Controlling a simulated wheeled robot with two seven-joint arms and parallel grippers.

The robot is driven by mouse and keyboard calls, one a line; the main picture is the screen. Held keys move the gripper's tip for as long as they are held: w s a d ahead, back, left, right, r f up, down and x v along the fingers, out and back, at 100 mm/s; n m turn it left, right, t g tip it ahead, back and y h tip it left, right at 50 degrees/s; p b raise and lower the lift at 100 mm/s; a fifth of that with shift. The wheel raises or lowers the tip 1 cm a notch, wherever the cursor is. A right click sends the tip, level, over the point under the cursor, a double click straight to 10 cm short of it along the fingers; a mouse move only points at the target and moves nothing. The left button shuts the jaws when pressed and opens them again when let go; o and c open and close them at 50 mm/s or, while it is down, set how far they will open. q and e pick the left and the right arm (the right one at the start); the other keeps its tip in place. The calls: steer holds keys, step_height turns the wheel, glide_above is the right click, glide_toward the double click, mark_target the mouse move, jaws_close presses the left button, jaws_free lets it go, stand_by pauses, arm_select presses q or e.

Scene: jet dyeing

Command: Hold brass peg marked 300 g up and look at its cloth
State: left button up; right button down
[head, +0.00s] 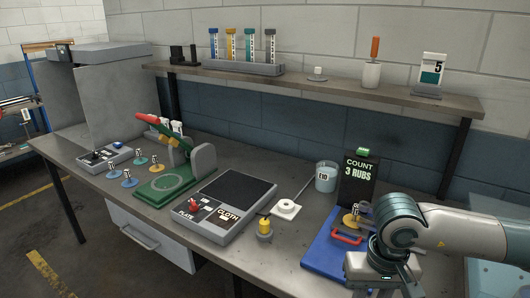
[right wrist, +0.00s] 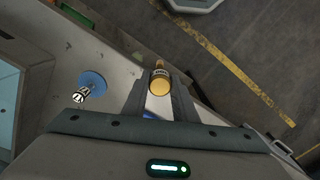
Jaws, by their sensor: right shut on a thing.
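In the right wrist view my right gripper (right wrist: 158,84) is shut on a brass peg (right wrist: 160,83). Its round golden end faces the camera, and a pale band with dark marks is too small to read. No cloth can be made out on it from this side. In the head view my right arm comes in from the right, with the gripper body (head: 380,268) at the bottom edge; its fingertips and the held peg are hidden there. My left gripper is not in view.
A blue mat (head: 318,250) with a red-handled item (head: 347,237) and a brass piece (head: 352,217) lies beside my right arm. A scale (head: 226,208), green stand (head: 165,187) and count sign (head: 358,178) stand on the bench. A blue disc (right wrist: 93,80) shows in the wrist view.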

steer(key=shift+s+a+f+n, duration=0.2)
steer(key=shift+f+n, duration=0.1)
steer(key=shift+n, duration=0.1)
steer(key=shift+w, duration=0.1)
steer(key=shift+a+r, duration=0.35)
steer(key=shift+r, duration=0.15)
steer(key=s+a+r+n+p, duration=0.1)
steer(key=s+a+r+n, duration=0.1)
steer(key=a+r, duration=0.55)
steer(key=s+a+r+n+p, duration=0.1)
steer(key=s+a+r+n, duration=0.2)
steer(key=r, duration=0.7)
steer(key=s+a+r+n+t+h+p, duration=0.3)
steer(key=s+r+n+h, duration=0.2)
steer(key=s+r, duration=1)
steer(key=shift+s+r+t, duration=0.3)
steer(key=shift+r, duration=0.05)
steer(key=shift+a, duration=0.1)
